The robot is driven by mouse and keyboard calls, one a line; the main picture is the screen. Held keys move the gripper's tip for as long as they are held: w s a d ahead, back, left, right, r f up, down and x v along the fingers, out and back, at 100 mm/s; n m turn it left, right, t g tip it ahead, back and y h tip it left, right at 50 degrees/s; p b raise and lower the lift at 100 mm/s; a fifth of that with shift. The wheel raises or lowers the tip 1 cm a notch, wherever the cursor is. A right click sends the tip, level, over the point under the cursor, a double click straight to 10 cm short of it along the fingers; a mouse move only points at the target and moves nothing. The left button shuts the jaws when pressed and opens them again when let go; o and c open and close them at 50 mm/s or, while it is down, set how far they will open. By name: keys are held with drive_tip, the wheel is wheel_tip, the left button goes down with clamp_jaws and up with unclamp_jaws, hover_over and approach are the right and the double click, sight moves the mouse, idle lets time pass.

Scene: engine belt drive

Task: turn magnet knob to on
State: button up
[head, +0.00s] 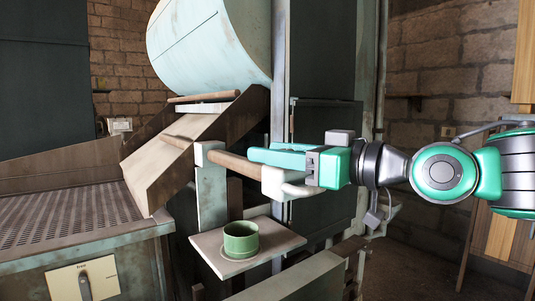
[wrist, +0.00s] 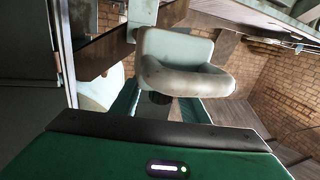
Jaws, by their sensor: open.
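The magnet knob (head: 85,286) is a dark upright handle on a cream plate (head: 105,277), fixed to the front of the machine at the lower left of the head view. Lettering on the plate is too small to read. My gripper (head: 268,157) is teal and open, far to the right of the knob and higher, pointing left. It is beside the pale end (head: 285,183) of a brown bar, which hides part of the jaws. In the wrist view that pale curved end (wrist: 185,68) lies in front of my gripper; whether they touch I cannot tell. The knob is not in the wrist view.
A green cup (head: 241,239) stands on a small shelf (head: 285,241) below the bar. A perforated bed (head: 60,213) and a sloping chute (head: 165,160) lie at the left. A large pale drum (head: 215,45) is above. The brown bar (head: 235,163) runs left from my gripper.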

drive_tip(key=shift+x, duration=0.95)
clamp_jaws()
